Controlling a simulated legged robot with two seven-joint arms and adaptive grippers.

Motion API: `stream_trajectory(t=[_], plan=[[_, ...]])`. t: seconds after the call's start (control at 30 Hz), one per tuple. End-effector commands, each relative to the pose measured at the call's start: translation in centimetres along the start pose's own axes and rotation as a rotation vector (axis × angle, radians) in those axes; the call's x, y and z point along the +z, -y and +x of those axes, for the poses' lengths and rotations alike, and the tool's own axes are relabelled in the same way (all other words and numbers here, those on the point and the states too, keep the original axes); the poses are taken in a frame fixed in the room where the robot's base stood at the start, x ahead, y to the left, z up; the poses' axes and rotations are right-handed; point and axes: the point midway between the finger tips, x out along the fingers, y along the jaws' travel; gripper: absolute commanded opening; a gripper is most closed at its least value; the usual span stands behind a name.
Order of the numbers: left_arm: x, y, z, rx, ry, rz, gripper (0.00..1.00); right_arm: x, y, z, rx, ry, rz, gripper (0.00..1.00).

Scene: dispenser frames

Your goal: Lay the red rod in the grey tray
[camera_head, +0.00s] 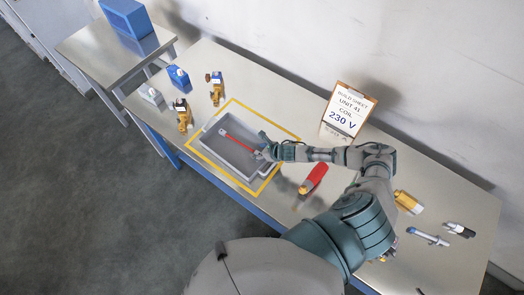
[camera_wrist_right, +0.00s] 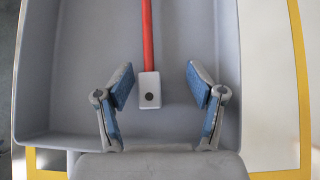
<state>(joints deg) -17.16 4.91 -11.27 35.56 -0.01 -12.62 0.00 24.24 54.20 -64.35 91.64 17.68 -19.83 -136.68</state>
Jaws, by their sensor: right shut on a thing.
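The red rod (camera_head: 240,143) is over the inside of the grey tray (camera_head: 245,181), slanting from upper left to lower right, with a pale block at its far end. Whether it touches the tray floor is hard to tell. My right gripper (camera_head: 262,152) is at the rod's near end, over the tray's right side. My left gripper is out of view.
Yellow tape (camera_head: 205,166) outlines the tray's place. Brass valves (camera_head: 182,115) and blue items (camera_head: 179,77) stand at left. A red-handled tool (camera_head: 314,178) lies right of the tray. A sign (camera_head: 346,112) stands behind; a yellow cylinder (camera_head: 408,202) lies at right.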

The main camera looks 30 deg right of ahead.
Motion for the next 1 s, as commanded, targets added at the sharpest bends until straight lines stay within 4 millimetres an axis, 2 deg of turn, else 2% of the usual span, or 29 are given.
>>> stream_trajectory(t=[0.03,0.1,0.2,0.4,0.6,0.8,1.0], plan=[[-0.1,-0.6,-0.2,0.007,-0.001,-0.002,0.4,-1.5,-0.1,-0.2,-0.005,-0.036,0.006,0.47],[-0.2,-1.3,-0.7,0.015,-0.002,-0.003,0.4,-0.8,-0.1,-0.9,-0.005,-0.035,0.007,0.47],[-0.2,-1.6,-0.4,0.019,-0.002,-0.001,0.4,-1.0,0.0,-2.9,-0.007,-0.035,0.001,0.47],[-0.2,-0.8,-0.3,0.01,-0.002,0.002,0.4,-0.5,0.0,-7.8,-0.007,-0.027,-0.002,0.47],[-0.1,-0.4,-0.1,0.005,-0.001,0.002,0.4,-0.3,0.0,-11.4,-0.007,-0.023,0.0,0.47],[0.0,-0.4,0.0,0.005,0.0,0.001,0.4,-0.1,-0.1,-12.7,-0.005,-0.02,0.0,0.47],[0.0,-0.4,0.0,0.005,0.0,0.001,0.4,0.1,-0.1,-12.8,-0.006,-0.019,0.0,0.47]])
